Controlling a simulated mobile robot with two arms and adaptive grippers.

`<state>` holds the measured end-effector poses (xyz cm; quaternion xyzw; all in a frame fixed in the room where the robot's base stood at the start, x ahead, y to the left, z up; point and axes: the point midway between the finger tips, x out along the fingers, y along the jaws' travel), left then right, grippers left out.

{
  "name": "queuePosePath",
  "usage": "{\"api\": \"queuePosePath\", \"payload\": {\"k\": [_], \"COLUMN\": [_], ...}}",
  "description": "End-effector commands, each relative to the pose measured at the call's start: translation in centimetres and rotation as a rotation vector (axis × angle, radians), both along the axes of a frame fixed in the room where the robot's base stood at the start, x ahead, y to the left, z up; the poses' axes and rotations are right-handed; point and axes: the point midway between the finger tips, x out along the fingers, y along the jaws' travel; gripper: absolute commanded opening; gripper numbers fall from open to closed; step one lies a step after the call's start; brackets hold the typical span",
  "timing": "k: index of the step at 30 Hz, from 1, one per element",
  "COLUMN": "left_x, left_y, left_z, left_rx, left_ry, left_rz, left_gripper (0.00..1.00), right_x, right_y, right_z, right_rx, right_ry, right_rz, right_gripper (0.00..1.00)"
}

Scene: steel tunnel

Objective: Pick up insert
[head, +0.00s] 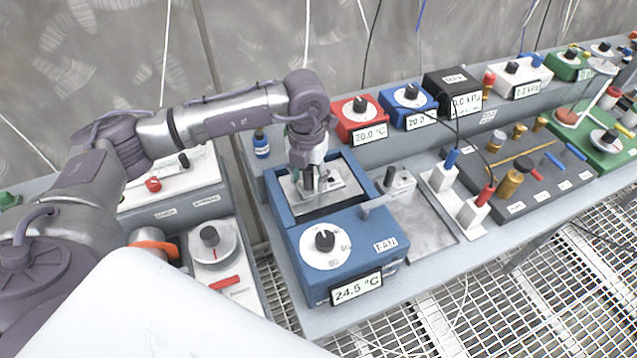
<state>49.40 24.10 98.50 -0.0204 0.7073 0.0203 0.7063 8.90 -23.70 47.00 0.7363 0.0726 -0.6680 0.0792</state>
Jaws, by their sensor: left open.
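A blue box labelled FAN (325,262) stands on the bench, with a white dial and a display reading 24.5 °C. A light metal plate (345,197) that looks like the insert sits in the open recess in its top. My left gripper (313,184) points down over this plate, its open fingers at or just above the plate's middle. The fingers hide part of the plate, and I cannot tell whether they touch it or have a part of it between them. My right gripper is not in view.
Red (358,118), blue (408,104) and black (452,90) boxes stand behind. White blocks with blue and red plugs (475,207) stand right of the FAN box. A white dial unit (214,255) is at left. Grating floor (580,265) lies in front.

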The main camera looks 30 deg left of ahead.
Motion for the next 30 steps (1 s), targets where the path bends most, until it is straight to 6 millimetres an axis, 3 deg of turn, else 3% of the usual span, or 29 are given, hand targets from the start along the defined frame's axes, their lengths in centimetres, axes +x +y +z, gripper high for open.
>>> {"api": "queuePosePath", "payload": {"k": [6, 16, 30], "left_x": [0.03, 0.03, 0.10], "left_y": [-0.02, -0.02, -0.02], "left_z": [-0.16, -0.11, 0.11], "left_rx": [-0.001, -0.001, -0.002], "left_ry": [-0.002, -0.001, -0.004], "left_rz": [-0.001, -0.001, 0.000], "left_gripper": [0.53, 0.00, 0.00], "right_x": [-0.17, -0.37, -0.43], "right_y": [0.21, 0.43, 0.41], "right_z": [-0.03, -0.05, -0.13], "right_rx": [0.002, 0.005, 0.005], "right_ry": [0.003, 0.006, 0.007], "right_rz": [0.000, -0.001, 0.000], "right_gripper": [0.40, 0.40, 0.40]}}
